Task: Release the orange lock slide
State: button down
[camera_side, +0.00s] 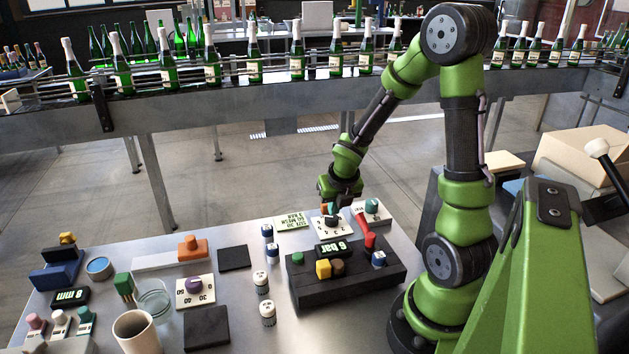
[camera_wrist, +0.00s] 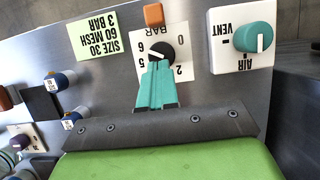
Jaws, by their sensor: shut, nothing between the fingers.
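A small orange block (camera_wrist: 153,14), which looks like the lock slide, sits at the top edge of a white dial plate (camera_wrist: 182,35) in the wrist view. The plate has a black knob (camera_wrist: 161,52) with a white pointer line and printed numbers. My gripper (camera_wrist: 157,65) has its teal fingers together and empty; the tips overlap the knob's lower edge in the picture, and I cannot tell whether they touch it. In the side view my gripper (camera_side: 330,212) is low over the dial plate (camera_side: 324,226). Another orange block (camera_side: 193,248) sits on a white rail farther left.
A white plate with a teal VENT/AIR knob (camera_wrist: 253,37) stands right of the dial. A green label (camera_wrist: 98,37) lies left. In the side view a dark block (camera_side: 350,285) with a red lever (camera_side: 369,241) stands close in front; bottles line the conveyor behind.

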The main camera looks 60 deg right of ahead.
jog(key=v, duration=0.8)
jog(key=s+a+r+m+t+y, duration=0.2)
jog(key=a+r+m, duration=0.3)
jog(key=a+m, duration=0.5)
jog(key=s+a+r+m+t+y, duration=0.1)
jog(key=a+r+m, duration=0.5)
jog(key=m, duration=1.5)
jog(key=a+t+y, duration=0.1)
jog(key=a+y, duration=0.1)
jog(key=a, duration=0.1)
jog(key=shift+s+a+r, duration=0.3)
jog(key=shift+s+a, duration=0.1)
